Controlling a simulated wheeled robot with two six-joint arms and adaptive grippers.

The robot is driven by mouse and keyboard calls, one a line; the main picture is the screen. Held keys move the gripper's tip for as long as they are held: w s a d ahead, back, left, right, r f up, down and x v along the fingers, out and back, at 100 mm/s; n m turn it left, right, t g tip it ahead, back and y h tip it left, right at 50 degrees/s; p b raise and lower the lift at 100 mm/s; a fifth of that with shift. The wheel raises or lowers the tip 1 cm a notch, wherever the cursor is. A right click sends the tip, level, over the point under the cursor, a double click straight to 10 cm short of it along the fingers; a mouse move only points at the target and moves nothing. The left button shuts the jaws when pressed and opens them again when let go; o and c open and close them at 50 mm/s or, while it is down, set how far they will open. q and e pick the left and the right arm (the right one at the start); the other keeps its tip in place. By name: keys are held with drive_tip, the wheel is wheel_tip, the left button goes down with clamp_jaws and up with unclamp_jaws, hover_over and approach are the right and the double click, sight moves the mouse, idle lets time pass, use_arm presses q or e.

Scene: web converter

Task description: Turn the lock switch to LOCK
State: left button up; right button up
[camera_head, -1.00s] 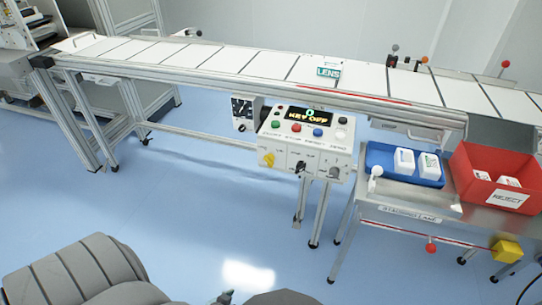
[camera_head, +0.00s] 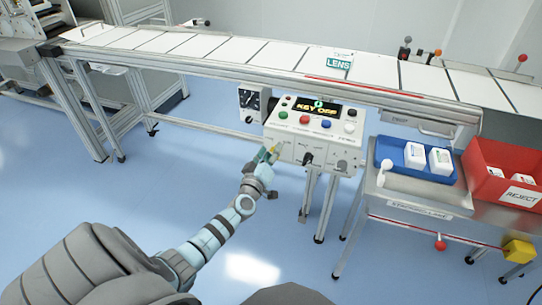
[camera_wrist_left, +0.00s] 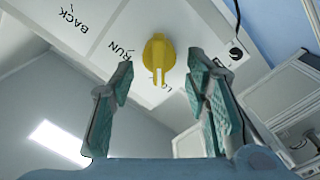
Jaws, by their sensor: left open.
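The yellow lock switch (camera_wrist_left: 158,58) sits on the white control box (camera_head: 318,132). In the left wrist view its narrow grip runs up and down the picture, with a pale mark at the lower end. The words BACK and RUN are printed to its left. A label below it is mostly unreadable, so I cannot tell its exact setting. My left gripper (camera_wrist_left: 160,68) is open, its teal-padded fingers on either side of the switch with gaps on both sides. In the head view my left gripper (camera_head: 262,163) is at the box's left front and largely covers the switch.
The box's display (camera_head: 317,110) reads KEY OFF, above several coloured buttons. A black key switch (camera_head: 307,158) is right of my gripper. A conveyor (camera_head: 250,60) runs behind. A blue tray (camera_head: 400,170) and red REJECT bin (camera_head: 485,195) stand right. Floor in front is clear.

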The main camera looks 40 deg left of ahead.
use_arm(q)
drive_tip(key=shift+w+a, duration=0.15)
drive_tip(key=shift+w, duration=0.2)
clamp_jaws()
drive_tip(key=shift+n, duration=0.3)
unclamp_jaws()
